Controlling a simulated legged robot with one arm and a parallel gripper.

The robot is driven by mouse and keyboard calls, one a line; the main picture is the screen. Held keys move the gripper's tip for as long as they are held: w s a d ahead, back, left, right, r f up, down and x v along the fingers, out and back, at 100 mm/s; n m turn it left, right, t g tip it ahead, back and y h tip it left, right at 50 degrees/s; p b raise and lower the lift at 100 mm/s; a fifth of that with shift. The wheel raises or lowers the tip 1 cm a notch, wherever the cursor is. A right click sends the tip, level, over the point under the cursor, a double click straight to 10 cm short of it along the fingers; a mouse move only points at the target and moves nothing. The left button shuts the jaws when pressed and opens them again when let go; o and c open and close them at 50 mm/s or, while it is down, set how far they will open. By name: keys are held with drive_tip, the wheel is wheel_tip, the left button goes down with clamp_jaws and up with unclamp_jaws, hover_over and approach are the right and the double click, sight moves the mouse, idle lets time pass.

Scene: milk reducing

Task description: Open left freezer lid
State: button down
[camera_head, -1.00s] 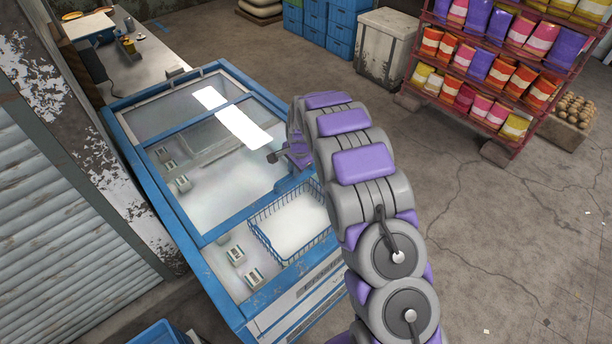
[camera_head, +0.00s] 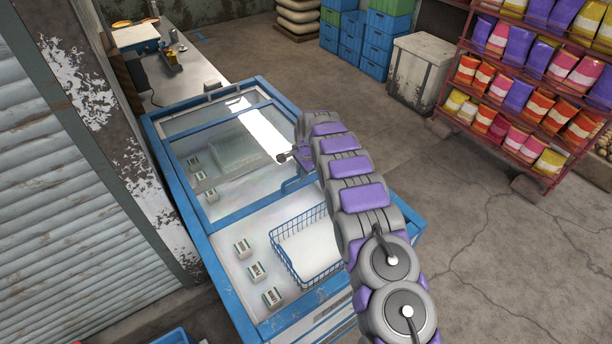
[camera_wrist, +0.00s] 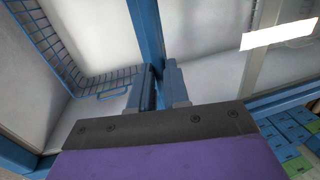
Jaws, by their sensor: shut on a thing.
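The freezer (camera_head: 228,288) is a blue-framed chest with sliding glass lids, left of centre in the head view. The blue front bar of a sliding lid (camera_head: 246,212) crosses its middle. The near part of the freezer is uncovered, showing a blue wire basket (camera_head: 279,262) and small cartons (camera_head: 257,271). In the wrist view, my gripper (camera_wrist: 160,86) is shut on a blue upright piece at the lid's edge, beside the blue bar (camera_wrist: 147,30). In the head view my arm reaches over the freezer's right side and largely hides the grip.
A grey shuttered wall (camera_head: 50,190) stands close on the left. A counter (camera_head: 185,80) adjoins the freezer's far end. Blue crates (camera_head: 370,45), a worn white bin (camera_head: 420,70) and a red shelf of bags (camera_head: 530,90) stand behind. The floor right of the freezer is clear.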

drive_tip(key=shift+w+a+r, duration=0.1)
drive_tip(key=shift+w+a, duration=0.15)
drive_tip(key=shift+w, duration=0.3)
drive_tip(key=shift+w+a, duration=0.2)
drive_tip(key=shift+w, duration=0.3)
drive_tip(key=c, duration=1.1)
unclamp_jaws()
drive_tip(key=shift+a, duration=0.1)
drive_tip(key=shift+a, duration=0.1)
wheel_tip(320, 180, up, 17)
drive_tip(key=s+d+p, duration=0.1)
drive_tip(key=s+d, duration=0.1)
drive_tip(key=shift+s, duration=0.35)
